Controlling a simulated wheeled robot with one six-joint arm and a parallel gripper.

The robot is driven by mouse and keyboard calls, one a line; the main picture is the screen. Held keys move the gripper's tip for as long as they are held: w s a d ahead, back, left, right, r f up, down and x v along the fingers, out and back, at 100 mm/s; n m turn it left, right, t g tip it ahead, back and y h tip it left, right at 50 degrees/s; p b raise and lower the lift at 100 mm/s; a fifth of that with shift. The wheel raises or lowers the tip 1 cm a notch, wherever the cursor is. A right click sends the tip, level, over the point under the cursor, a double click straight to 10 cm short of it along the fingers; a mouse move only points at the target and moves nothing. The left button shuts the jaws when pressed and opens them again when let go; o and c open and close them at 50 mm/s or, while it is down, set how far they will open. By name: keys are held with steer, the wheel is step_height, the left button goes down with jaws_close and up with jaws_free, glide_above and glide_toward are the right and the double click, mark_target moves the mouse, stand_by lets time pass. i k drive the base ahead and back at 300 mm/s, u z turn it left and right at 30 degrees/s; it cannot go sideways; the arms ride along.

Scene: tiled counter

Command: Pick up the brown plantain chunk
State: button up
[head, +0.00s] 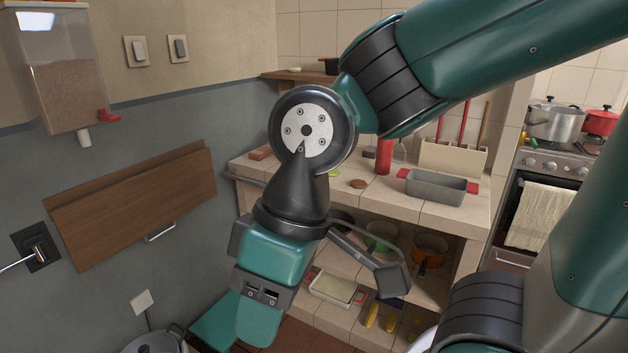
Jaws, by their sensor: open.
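A small brown, rounded piece (358,184), which looks like the plantain chunk, lies on the tiled counter (325,205). It is left of the grey loaf pan and in front of the red bottle. My gripper (245,318) hangs low at the left front of the counter, below and well apart from the brown piece. The gripper is open. Its fingertips are not clearly seen, and I see nothing held in it. My arm crosses in front of the counter's left part and hides some of its top.
A grey loaf pan with red handles (437,187) and a red bottle (384,156) stand on the counter. A reddish-brown block (261,153) lies at its back left. Pots and yellow items (372,314) are on the shelves below. A stove (548,165) stands at right.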

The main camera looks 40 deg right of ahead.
mark_target(357, 183)
steer(key=u, duration=0.05)
steer(key=i, duration=0.75)
steer(key=z, duration=0.7)
steer(key=i, duration=0.65)
steer(key=z, duration=0.5)
